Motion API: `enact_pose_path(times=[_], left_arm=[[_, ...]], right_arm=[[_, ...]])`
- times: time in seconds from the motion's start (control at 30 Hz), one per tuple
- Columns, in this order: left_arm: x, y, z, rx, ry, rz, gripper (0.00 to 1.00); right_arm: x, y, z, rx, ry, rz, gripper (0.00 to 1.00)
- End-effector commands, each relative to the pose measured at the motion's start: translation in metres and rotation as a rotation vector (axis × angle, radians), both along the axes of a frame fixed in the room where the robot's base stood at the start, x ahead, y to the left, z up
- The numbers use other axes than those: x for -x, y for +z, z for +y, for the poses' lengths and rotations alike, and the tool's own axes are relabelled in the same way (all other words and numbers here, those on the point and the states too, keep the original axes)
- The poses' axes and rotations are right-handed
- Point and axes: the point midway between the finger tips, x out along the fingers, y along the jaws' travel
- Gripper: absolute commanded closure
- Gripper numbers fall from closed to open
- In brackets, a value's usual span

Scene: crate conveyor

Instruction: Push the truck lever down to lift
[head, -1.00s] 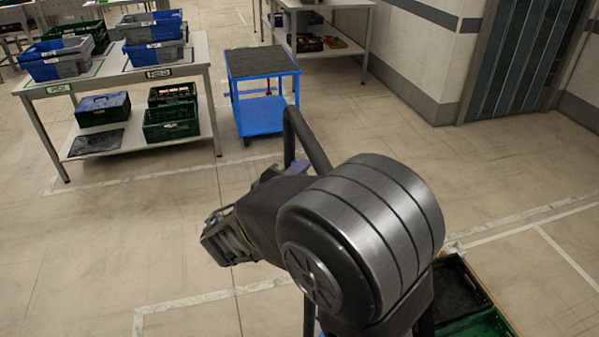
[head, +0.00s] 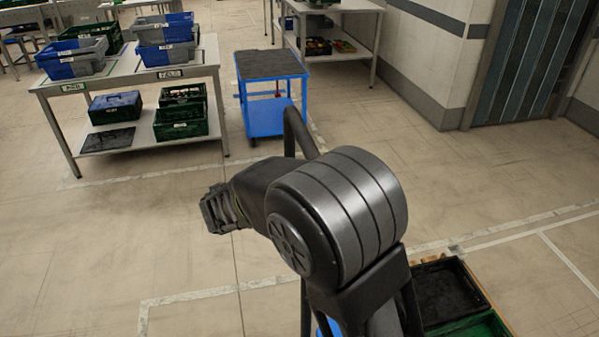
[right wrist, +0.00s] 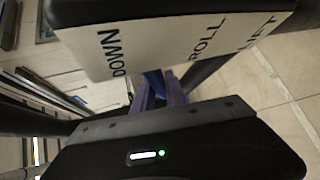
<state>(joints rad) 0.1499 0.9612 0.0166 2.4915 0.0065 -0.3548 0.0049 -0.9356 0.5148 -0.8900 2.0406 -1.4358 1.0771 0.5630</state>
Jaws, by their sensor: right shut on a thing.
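The truck's black tubular handle (head: 292,130) rises behind my right arm in the head view. In the right wrist view, a pale sign plate (right wrist: 160,50) reading DOWN, ROLL and LIFT crosses the top. Just below it are the two purple fingers of my right gripper (right wrist: 158,98), close together and reaching under the plate. They are shut on the lever, which is mostly hidden; a bit of blue shows between them. In the head view my right arm covers the fingers. My left gripper is in neither view.
A workbench (head: 130,75) with blue-grey and green crates stands at the back left. A blue cart (head: 270,85) stands behind the handle. A dark tray and green crate (head: 480,327) lie at lower right. The floor at left is clear.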

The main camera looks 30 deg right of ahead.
Motion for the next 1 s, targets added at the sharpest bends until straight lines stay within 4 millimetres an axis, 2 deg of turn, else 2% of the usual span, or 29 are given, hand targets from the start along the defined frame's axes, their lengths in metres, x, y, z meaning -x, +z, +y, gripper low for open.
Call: enact_pose_path(times=[0.27, 0.3, 0.53, 0.83, 1.0], left_arm=[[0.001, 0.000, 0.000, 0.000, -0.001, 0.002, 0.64], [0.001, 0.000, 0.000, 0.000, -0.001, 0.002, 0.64], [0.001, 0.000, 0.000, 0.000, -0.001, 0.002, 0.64], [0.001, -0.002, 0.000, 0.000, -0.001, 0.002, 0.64], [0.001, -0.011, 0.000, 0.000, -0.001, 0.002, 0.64]], right_arm=[[0.000, -0.002, 0.001, -0.003, 0.004, 0.011, 1.00], [0.000, -0.002, 0.001, -0.004, 0.003, 0.011, 0.82], [0.000, -0.002, 0.001, -0.003, 0.003, 0.009, 0.63], [0.000, -0.003, 0.001, -0.002, 0.004, 0.004, 0.62], [-0.002, 0.001, 0.001, 0.020, 0.004, -0.054, 0.62]])
